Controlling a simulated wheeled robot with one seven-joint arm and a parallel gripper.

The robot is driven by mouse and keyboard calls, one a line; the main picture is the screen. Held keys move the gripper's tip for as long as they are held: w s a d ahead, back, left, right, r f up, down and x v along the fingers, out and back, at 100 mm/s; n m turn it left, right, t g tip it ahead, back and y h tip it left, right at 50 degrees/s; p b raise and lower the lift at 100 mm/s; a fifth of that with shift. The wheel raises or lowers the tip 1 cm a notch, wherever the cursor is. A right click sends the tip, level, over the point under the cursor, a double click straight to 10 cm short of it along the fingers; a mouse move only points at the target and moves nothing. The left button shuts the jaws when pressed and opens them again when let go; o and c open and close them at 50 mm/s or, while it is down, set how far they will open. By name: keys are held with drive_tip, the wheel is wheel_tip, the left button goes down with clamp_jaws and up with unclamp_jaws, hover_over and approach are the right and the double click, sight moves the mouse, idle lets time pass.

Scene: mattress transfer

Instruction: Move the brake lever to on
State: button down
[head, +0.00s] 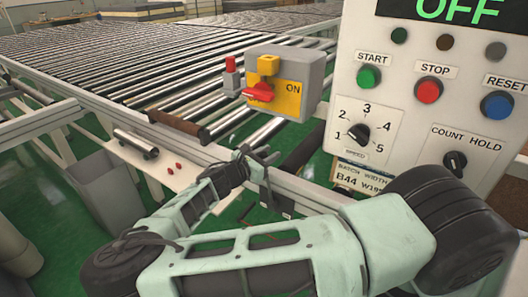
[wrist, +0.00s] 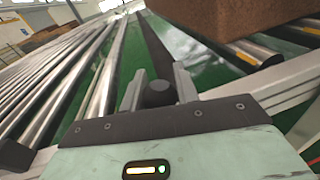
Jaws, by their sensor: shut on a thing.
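My gripper (wrist: 158,88) is shut on the dark round knob (wrist: 158,95) of what looks like the brake lever, with one finger on each side of it in the wrist view. In the head view my gripper (head: 262,155) is beside the conveyor's side rail, below the grey switch box. The knob is hidden there by my gripper, and I cannot read the lever's on or off position.
The grey box has a red handle (head: 258,92) on a yellow plate marked ON. The control panel (head: 408,90) stands close at right, its display reading OFF. The roller conveyor (head: 150,65) stretches behind. A brown block (wrist: 235,15) is overhead in the wrist view.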

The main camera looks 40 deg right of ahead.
drive_tip(key=s+d+f+m+p, duration=0.1)
drive_tip(key=s+d+m, duration=0.1)
drive_tip(key=s, duration=0.3)
drive_tip(key=s+d+f+m+y+p, duration=0.1)
drive_tip(key=s+d+m, duration=0.1)
drive_tip(key=s+m, duration=0.2)
drive_tip(key=shift+s+t, duration=0.4)
drive_tip(key=shift+s, duration=0.8)
drive_tip(key=shift+s+m, duration=0.1)
drive_tip(key=shift+m, duration=0.2)
drive_tip(key=c, duration=1.1)
unclamp_jaws()
drive_tip(key=shift+o, duration=0.2)
drive_tip(key=b+v, duration=0.2)
drive_tip(key=v, duration=1.5)
drive_tip(key=shift+r, duration=0.3)
drive_tip(key=shift+a, duration=0.15)
